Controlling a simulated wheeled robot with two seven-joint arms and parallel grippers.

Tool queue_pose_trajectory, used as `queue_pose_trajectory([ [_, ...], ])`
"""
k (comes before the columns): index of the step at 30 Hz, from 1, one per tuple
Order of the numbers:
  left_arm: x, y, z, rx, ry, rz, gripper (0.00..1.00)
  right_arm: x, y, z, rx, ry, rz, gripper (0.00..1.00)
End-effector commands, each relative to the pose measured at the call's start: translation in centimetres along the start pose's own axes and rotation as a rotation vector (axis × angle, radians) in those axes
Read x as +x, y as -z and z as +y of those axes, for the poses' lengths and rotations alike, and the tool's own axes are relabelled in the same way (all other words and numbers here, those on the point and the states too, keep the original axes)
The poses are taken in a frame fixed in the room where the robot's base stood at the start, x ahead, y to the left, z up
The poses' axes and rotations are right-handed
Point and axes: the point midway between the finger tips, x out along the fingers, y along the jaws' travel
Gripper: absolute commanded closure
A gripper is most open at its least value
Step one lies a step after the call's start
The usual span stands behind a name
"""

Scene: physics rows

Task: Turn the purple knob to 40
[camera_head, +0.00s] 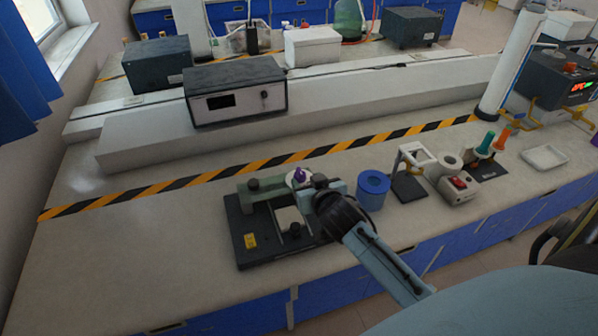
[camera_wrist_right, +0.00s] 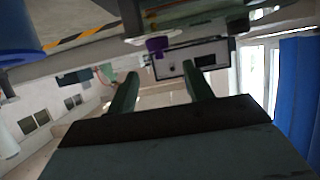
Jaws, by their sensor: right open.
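The purple knob (camera_head: 300,174) sits on a pale round dial (camera_head: 291,181) on a device with a grey-green body and black base (camera_head: 248,238). The dial's marks are too small to read. My right gripper (camera_head: 322,184) is just right of the knob in the head view, and my wrist hides part of the device. In the right wrist view the gripper (camera_wrist_right: 163,80) is open, with nothing between its fingers. The knob (camera_wrist_right: 157,46) shows beyond the fingertips, apart from them. My left gripper is not in view.
A blue round container (camera_head: 373,186) stands close to the right of my wrist. Beyond it are a small white-topped stand (camera_head: 413,158) and a grey device with a red switch (camera_head: 459,187). A striped tape line (camera_head: 200,182) runs behind. The bench left of the device is clear.

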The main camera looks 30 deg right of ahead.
Motion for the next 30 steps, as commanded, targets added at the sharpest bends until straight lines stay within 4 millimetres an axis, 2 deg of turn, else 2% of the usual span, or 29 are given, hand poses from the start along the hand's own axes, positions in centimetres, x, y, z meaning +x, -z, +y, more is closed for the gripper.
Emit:
queue_pose_trajectory([
  [1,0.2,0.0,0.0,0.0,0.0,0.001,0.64,1.1,0.0,0.0,-0.001,-0.001,0.0,0.49],
  [6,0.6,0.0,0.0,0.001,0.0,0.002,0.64,4.2,0.0,0.0,0.0,-0.001,0.0,0.49],
  [13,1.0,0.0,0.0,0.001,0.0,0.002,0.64,7.2,-0.1,0.0,-0.001,-0.001,-0.001,0.49],
  [18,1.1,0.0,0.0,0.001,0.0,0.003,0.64,8.2,0.0,0.0,0.0,0.0,-0.001,0.49],
  [28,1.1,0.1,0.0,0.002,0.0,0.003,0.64,8.4,-0.1,0.0,0.0,0.0,-0.002,0.49],
  [30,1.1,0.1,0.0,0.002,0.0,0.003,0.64,8.4,-0.1,0.0,0.0,0.0,-0.002,0.58],
])
